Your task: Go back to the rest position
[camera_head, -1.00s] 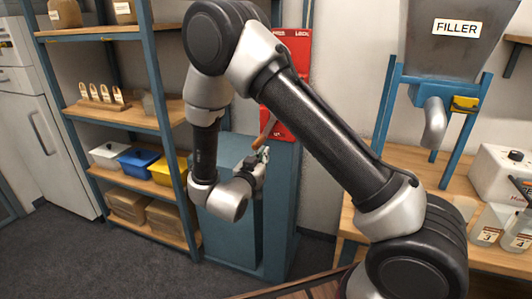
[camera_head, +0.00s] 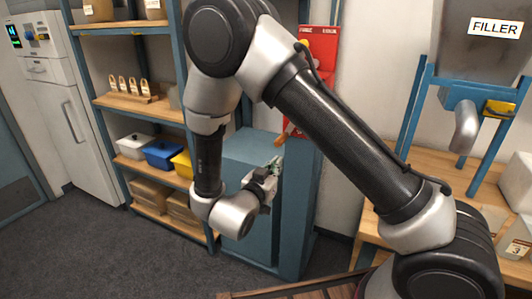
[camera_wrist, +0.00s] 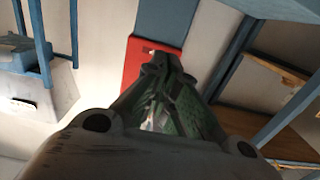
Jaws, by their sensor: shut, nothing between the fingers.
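My arm is folded in the middle of the head view. My gripper (camera_head: 272,170) is at its end, in front of the blue cabinet (camera_head: 245,150) and left of the red panel (camera_head: 318,75). In the wrist view my gripper (camera_wrist: 170,75) points at the red panel (camera_wrist: 138,62), and its fingers are together and empty. The fingertips are small and partly blurred in the head view.
A shelf unit (camera_head: 140,112) with bins stands at left, beside a white fridge (camera_head: 75,120). The filler (camera_head: 485,45) stands over a wooden bench (camera_head: 445,165) at right. Dark floor (camera_head: 90,240) is open at lower left. A wooden edge (camera_head: 310,285) is at the bottom.

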